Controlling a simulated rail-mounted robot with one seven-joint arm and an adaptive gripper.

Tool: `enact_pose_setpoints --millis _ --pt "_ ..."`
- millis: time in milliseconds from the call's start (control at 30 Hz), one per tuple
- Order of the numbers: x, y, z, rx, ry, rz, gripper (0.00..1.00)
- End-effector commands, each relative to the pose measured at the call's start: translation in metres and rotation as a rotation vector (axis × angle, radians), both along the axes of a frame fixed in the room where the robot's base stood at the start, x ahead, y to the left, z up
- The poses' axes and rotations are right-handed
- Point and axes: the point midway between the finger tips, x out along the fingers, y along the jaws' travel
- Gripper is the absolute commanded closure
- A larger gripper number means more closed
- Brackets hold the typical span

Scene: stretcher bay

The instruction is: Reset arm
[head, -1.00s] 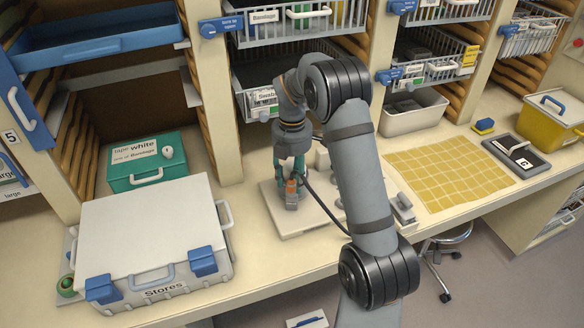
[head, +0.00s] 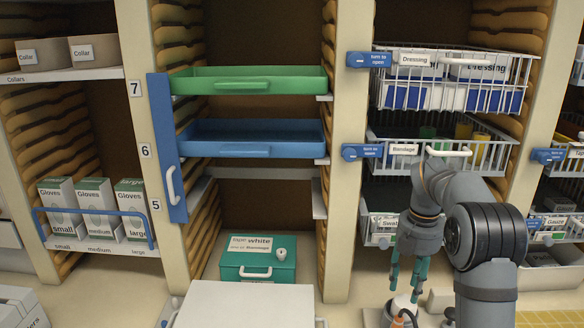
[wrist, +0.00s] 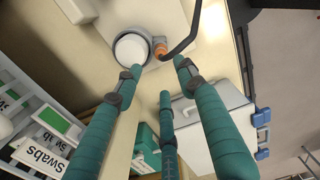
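My gripper (head: 403,275) has several teal fingers. In the head view it hangs pointing down in front of the wire baskets, above the worktop. In the wrist view my gripper (wrist: 156,80) has its fingers spread apart with nothing held between them. Beyond the fingertips are a white round piece in a grey ring (wrist: 132,48) and an orange-tipped part (wrist: 160,46) with a black cable. The orange part also shows at the bottom of the head view (head: 399,321), just below my fingers.
Wire baskets labelled Dressing (head: 450,95) and Bandage (head: 480,155) stand close behind my arm. A teal box (head: 258,273) sits in the open bay below a blue tray (head: 250,150) and a green tray (head: 250,95). The white stores case (wrist: 213,112) stands beyond my fingers.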

Motion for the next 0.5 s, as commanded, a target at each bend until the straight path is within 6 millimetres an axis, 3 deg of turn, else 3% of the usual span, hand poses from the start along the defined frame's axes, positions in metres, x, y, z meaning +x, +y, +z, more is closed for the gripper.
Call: enact_pose_setpoints --millis 167,500 --pt "0.000 0.000 -0.007 0.000 0.003 0.002 0.60" --pt "-0.001 0.000 -0.058 0.000 0.004 0.002 0.60"
